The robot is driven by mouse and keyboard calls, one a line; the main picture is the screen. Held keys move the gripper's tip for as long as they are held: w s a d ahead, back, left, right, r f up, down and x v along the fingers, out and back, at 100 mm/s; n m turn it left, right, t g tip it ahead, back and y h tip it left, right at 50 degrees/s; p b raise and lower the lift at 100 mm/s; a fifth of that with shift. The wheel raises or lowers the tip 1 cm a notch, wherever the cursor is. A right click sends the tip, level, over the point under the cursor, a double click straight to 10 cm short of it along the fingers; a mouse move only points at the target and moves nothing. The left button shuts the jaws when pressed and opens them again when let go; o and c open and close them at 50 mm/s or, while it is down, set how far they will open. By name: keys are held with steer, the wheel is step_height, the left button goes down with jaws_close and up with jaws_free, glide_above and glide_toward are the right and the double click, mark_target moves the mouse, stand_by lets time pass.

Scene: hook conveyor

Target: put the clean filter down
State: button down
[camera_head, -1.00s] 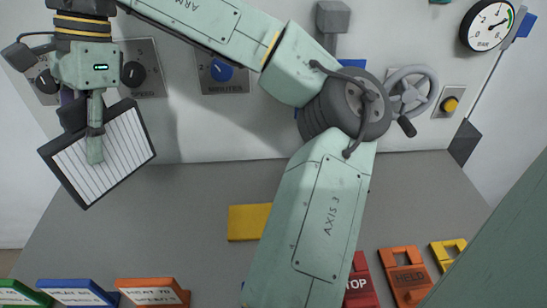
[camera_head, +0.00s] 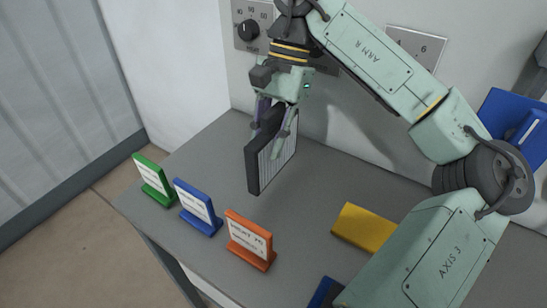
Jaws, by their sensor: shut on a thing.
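The filter (camera_head: 276,158) is a flat panel with a dark frame and white pleats. My gripper (camera_head: 274,128) is shut on its upper part and holds it upright, edge toward the camera. The filter is over the left part of the grey table (camera_head: 325,185), its lower corner low near the surface. I cannot tell whether it touches the table. The pleats look white.
Green (camera_head: 153,178), blue (camera_head: 197,206) and orange (camera_head: 250,239) sign stands line the table's front left edge. A yellow block (camera_head: 363,228) lies to the right. A dial (camera_head: 247,30) is on the wall behind. Bare table surrounds the filter.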

mark_target(270, 160)
steer(key=shift+f, duration=2.2)
steer(key=shift+f, duration=0.1)
steer(key=shift+f, duration=0.15)
steer(key=c, duration=1.4)
jaws_free()
steer(key=shift+c, duration=0.2)
steer(key=v, duration=1.2)
steer(key=shift+r+p, duration=0.35)
steer(key=shift+s, duration=0.1)
